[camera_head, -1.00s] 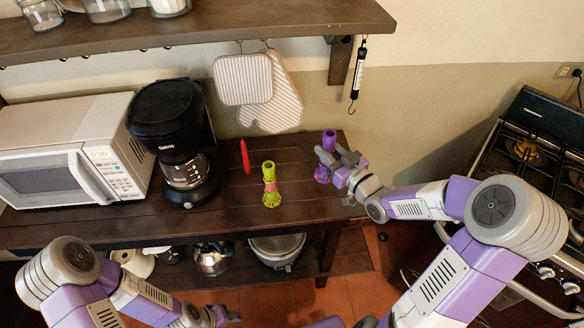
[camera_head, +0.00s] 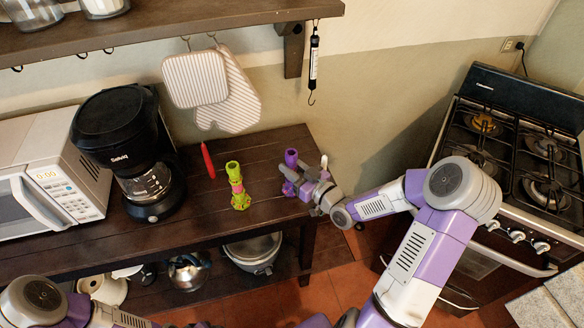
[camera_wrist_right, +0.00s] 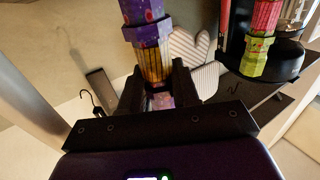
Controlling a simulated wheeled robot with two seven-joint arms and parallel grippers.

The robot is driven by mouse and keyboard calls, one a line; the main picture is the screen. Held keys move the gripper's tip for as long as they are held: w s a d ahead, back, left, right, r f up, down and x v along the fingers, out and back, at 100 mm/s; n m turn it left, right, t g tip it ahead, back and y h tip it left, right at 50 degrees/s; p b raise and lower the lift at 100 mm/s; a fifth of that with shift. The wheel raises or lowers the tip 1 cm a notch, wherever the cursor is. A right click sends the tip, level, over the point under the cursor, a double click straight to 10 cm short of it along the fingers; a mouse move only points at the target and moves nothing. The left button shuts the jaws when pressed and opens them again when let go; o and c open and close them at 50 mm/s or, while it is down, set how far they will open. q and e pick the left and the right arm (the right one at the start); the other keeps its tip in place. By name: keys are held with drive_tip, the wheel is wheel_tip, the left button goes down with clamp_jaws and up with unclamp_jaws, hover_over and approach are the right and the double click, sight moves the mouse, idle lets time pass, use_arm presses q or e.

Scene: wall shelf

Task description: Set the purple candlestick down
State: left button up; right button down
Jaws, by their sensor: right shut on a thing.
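The purple candlestick (camera_head: 291,157) stands roughly upright at the right end of the dark wooden table (camera_head: 262,148). My right gripper (camera_head: 304,182) is shut around its middle, coming from the right. In the right wrist view, the candlestick (camera_wrist_right: 147,35) shows a purple spotted top and a yellow striped section between the dark fingers of the right gripper (camera_wrist_right: 157,88). The fingers hide part of it. I cannot tell whether its base touches the tabletop. My left arm shows at the lower left, but its gripper is out of the picture.
Further left are a coffee maker (camera_head: 128,150) and a microwave (camera_head: 60,165). Oven mitts (camera_head: 228,95) hang behind. A stove (camera_head: 510,150) stands right.

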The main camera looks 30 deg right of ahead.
drive_tip(key=shift+f, duration=0.2)
drive_tip(key=c, duration=0.8)
unclamp_jaws()
drive_tip(key=shift+r, duration=0.1)
drive_tip(key=shift+r, duration=0.1)
drive_tip(key=shift+s+d, duration=0.1)
drive_tip(key=shift+s, duration=0.1)
drive_tip(key=p+v, duration=0.2)
drive_tip(key=v, duration=0.9)
drive_tip(key=shift+s, duration=0.3)
